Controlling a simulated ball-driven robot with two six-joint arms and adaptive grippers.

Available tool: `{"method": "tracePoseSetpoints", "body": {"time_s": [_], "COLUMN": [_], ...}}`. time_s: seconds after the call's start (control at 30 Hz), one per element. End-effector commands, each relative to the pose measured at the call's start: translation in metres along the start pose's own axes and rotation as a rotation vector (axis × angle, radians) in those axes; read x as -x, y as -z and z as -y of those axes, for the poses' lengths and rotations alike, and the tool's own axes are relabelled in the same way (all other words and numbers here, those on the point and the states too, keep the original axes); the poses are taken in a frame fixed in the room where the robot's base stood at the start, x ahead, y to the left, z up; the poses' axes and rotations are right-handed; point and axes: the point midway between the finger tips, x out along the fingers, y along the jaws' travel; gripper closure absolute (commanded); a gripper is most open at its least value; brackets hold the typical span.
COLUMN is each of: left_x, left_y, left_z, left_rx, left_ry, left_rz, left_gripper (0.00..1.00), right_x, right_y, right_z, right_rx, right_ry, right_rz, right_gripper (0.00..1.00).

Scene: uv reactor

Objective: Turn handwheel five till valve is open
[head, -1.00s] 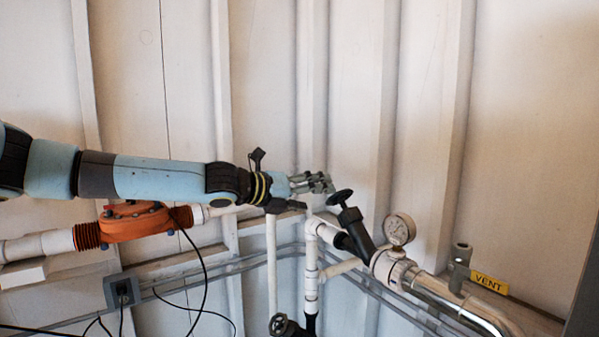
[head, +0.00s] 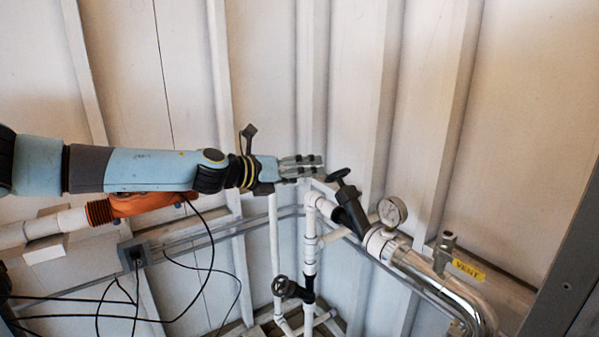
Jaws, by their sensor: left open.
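A black handwheel (head: 338,175) sits on top of a tilted black valve body (head: 351,212) in the white pipework at the middle right. A second black handwheel (head: 279,286) is on the lower vertical pipe. I see no numbers, so I cannot tell which one is five. My left gripper (head: 318,166) is open and empty. It points right, with its fingertips just left of the upper handwheel and slightly above it; a small gap shows between them. My right gripper is not in view.
A pressure gauge (head: 391,211) stands right of the upper valve. A metal pipe with a small valve (head: 445,247) and a yellow VENT label (head: 468,270) lies further right. An orange fitting (head: 150,203) is behind my left arm. Black cables (head: 209,262) hang at lower left.

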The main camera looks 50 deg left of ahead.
Motion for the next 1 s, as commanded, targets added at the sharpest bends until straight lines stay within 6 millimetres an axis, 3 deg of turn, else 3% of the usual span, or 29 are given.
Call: {"method": "tracePoseSetpoints", "body": {"time_s": [0.73,1.0], "left_x": [0.0008,0.0007], "left_y": [0.0057,0.0044], "left_z": [-0.0052,-0.0030], "left_rx": [0.134,-0.035], "left_ry": [-0.012,-0.004], "left_rz": [-0.021,-0.016], "left_gripper": [0.22,0.22], "right_x": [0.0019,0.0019], "right_y": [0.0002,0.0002], "right_z": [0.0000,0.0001], "right_rx": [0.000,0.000], "right_ry": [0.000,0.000], "right_rz": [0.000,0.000], "right_gripper": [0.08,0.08]}}
